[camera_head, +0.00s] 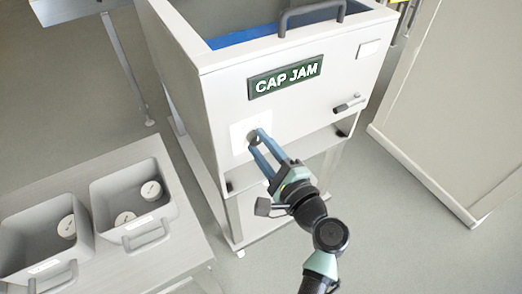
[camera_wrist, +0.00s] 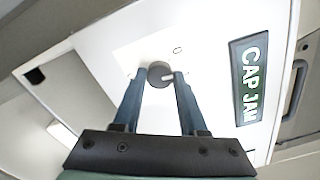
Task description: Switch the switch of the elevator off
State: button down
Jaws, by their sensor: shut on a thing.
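The switch is a round dark grey knob (camera_head: 252,135) on a white square plate (camera_head: 238,138) on the front of the white machine labelled CAP JAM (camera_head: 285,79). My gripper (camera_head: 258,135) reaches it from the front with its two blue fingers. In the wrist view the knob (camera_wrist: 157,71) sits between the fingertips (camera_wrist: 159,76), one on each side, and the jaws are shut on it. A light pointer mark on the knob points towards the right finger. A small round mark shows on the plate just above and right of the knob. The fingers hide part of the plate.
A metal handle (camera_head: 350,103) sticks out at the machine's lower right front. A grey handle (camera_head: 312,14) stands on top. Two grey bins (camera_head: 141,237) with round white caps stand on a table at left. A beige panel (camera_head: 455,120) stands at right.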

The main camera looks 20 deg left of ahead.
jog(key=n+b, duration=0.3)
jog(key=shift+f+n, duration=0.25)
jog(key=shift+n, duration=0.15)
jog(key=shift+r+n+b, duration=0.15)
jog(key=shift+n+b, duration=1.5)
jog(key=shift+n, duration=0.25)
jog(key=shift+c, duration=2.2)
grip_release()
jog(key=shift+r, duration=0.1)
jog(key=v, duration=1.3)
jog(key=shift+p, duration=0.4)
